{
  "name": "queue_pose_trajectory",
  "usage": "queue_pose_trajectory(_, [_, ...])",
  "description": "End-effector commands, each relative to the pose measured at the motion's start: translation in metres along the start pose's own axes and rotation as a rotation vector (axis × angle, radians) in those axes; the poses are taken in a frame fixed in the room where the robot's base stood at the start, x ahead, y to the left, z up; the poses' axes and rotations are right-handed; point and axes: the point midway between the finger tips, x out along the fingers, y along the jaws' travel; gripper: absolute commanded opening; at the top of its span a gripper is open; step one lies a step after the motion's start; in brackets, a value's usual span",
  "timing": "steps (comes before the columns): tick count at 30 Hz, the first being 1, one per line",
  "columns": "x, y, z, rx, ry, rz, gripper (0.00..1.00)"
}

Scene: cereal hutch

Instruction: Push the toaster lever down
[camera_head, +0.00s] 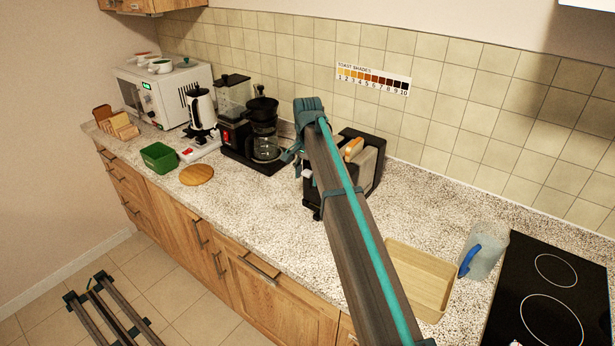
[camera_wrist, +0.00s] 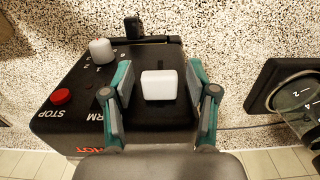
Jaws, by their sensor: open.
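The black toaster (camera_head: 376,178) stands on the counter, partly hidden behind my arm in the head view, with a slice of bread (camera_head: 353,148) in its top. In the wrist view its end panel (camera_wrist: 75,112) carries a white square lever (camera_wrist: 159,85), a white dial (camera_wrist: 101,51) and a red STOP button (camera_wrist: 61,96). My gripper (camera_wrist: 160,68) is open, with one finger on each side of the lever and visible gaps between them. I cannot tell its exact height relative to the lever. In the head view my gripper (camera_head: 289,156) shows only partly at the toaster's left end.
A black coffee maker (camera_head: 264,128) stands left of the toaster; its glass carafe (camera_wrist: 297,99) shows at right in the wrist view. A wooden tray (camera_head: 420,279), a jug (camera_head: 485,252) and a black cooktop (camera_head: 545,290) lie to the right. The front counter is clear.

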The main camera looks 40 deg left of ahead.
Motion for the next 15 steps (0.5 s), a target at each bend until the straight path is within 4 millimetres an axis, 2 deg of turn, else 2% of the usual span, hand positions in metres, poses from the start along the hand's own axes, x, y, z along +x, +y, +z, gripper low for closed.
queue_pose_trajectory(5, [-0.025,-0.001,-0.001,0.000,0.001,-0.001,0.58])
queue_pose_trajectory(15, [-0.088,-0.001,-0.001,0.000,0.001,-0.001,0.58])
